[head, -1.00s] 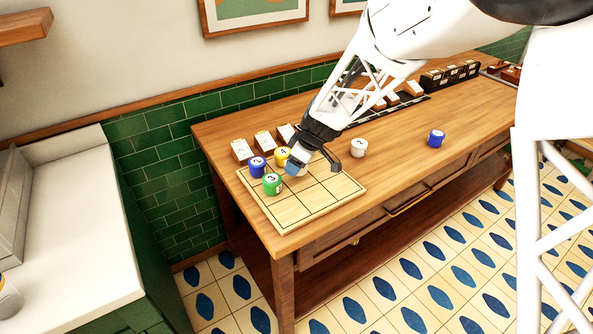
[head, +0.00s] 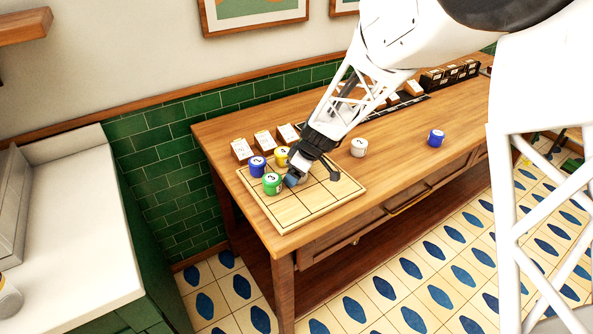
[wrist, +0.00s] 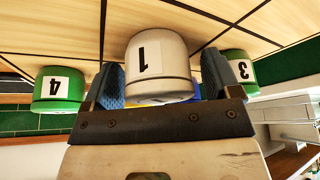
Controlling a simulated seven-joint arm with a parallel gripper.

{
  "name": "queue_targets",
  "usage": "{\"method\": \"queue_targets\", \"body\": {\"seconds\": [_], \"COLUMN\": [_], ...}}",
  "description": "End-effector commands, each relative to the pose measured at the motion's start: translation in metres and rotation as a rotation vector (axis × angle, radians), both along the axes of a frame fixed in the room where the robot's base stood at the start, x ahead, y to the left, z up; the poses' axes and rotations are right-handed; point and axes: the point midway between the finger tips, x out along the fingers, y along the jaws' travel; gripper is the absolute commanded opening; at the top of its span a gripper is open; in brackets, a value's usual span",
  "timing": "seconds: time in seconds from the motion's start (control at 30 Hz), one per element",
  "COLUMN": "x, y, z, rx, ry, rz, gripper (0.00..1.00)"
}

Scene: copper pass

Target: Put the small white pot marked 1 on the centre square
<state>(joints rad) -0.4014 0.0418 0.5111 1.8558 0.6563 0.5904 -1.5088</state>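The white pot marked 1 (wrist: 160,68) is between my gripper's two blue-padded fingers in the wrist view, which is upside down. A narrow gap shows between it and the right pad, so my gripper (wrist: 164,82) looks slightly open around it. In the head view my gripper (head: 297,180) is low over the board's middle, hiding most of the pot. The pot seems to stand on the board (head: 318,203) at the centre square; its base contact is not clear. Another white pot (head: 359,147), marked 2, stands on the table beyond the board.
On the board, a green pot marked 3 (head: 272,184) is close beside my fingertip, with a blue pot (head: 257,165) and a yellow pot (head: 281,156) behind. A green pot marked 4 (wrist: 58,90) shows in the wrist view. A blue pot (head: 436,138) stands farther right. The board's front squares are clear.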

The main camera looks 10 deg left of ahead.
Motion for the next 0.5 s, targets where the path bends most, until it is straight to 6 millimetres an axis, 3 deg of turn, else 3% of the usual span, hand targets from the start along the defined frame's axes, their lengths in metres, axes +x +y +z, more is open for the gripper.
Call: {"method": "queue_targets", "body": {"seconds": [0.5], "x": [-0.0005], "y": [-0.0024], "z": [0.0089], "rx": [0.001], "ry": [0.0], "rz": [-0.001], "gripper": [0.83]}}
